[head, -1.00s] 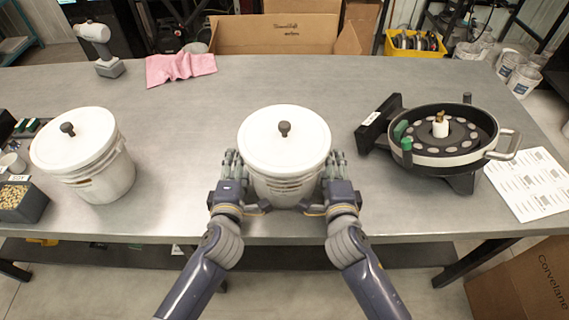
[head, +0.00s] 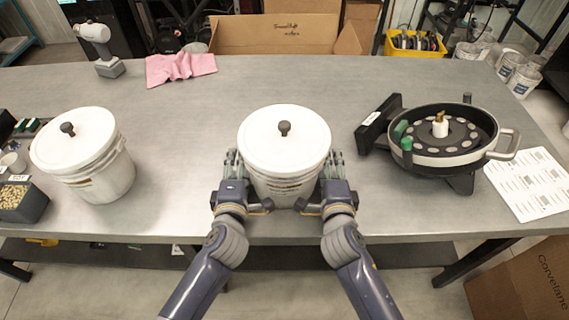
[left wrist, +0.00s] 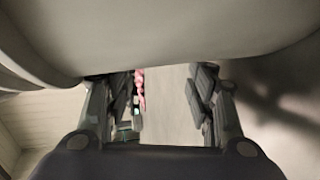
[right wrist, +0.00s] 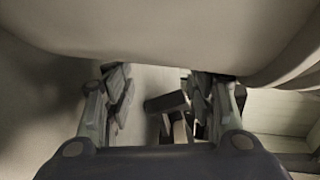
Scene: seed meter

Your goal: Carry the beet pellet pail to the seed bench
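A white lidded pail (head: 284,140) with a dark knob stands upright on the grey bench (head: 330,85), near its front edge. A similar white lidded pail (head: 85,150) stands to the left. No readable label shows which holds beet pellets. My left gripper (head: 233,162) is at the left side of the middle pail and my right gripper (head: 334,162) at its right side. In the wrist views the pale pail wall (left wrist: 170,40) fills the top. The fingers of both grippers stand apart, with nothing visible between them. I cannot tell whether they touch the pail.
A round black seed meter (head: 445,135) and a printed sheet (head: 530,185) lie to the right. A pink cloth (head: 180,68) and a grey-white tool (head: 100,48) are at the back left. A small box of pellets (head: 22,200) is at the left edge. The back middle of the bench is clear.

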